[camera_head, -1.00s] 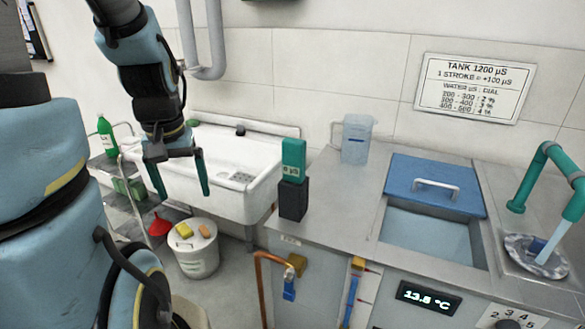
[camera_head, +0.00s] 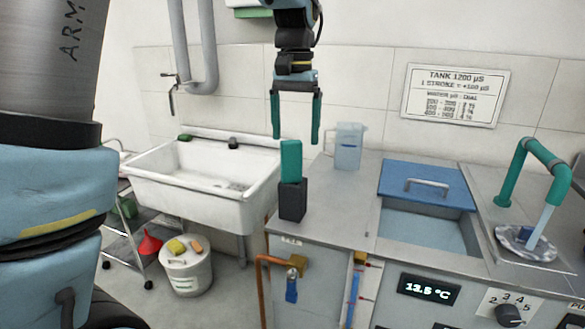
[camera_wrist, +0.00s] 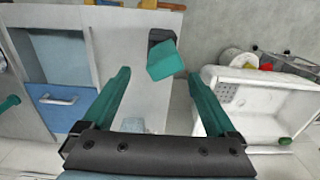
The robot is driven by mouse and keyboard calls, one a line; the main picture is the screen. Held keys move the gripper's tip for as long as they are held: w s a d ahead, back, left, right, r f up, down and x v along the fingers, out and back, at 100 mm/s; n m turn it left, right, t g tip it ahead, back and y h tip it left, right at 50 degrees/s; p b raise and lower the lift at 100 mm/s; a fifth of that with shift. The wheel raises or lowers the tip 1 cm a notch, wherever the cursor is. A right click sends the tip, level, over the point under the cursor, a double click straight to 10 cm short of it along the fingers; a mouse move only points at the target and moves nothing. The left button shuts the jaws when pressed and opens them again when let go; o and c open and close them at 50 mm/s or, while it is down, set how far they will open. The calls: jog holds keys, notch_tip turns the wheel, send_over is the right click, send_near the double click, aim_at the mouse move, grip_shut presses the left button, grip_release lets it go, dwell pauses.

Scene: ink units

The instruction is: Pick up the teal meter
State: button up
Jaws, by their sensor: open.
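The teal meter (camera_head: 291,160) stands upright in a dark holder (camera_head: 293,199) at the left end of the grey counter. My gripper (camera_head: 296,139) hangs above it, pointing down, with its two teal fingers spread apart and empty. In the wrist view the meter (camera_wrist: 166,61) shows from above, ahead of the open fingers (camera_wrist: 163,80) and between their lines, with the dark holder (camera_wrist: 160,36) partly behind it. The fingers do not appear to touch the meter. The meter's display is not visible now.
A clear jug (camera_head: 348,150) stands behind and right of the meter. A tank with a blue lid (camera_head: 425,184) and a teal spout (camera_head: 545,160) are farther right. A white sink (camera_head: 190,180) is at the left, with a lidded bucket (camera_head: 187,272) below.

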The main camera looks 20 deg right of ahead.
aim_at(293, 159)
jog(key=f, duration=0.3)
jog(key=f+p, duration=0.1)
jog(key=f, duration=0.1)
jog(key=shift+s+a+f, duration=0.2)
jog(key=shift+a+f, duration=0.15)
jog(key=shift+f, duration=0.55)
jog(key=c, duration=1.4)
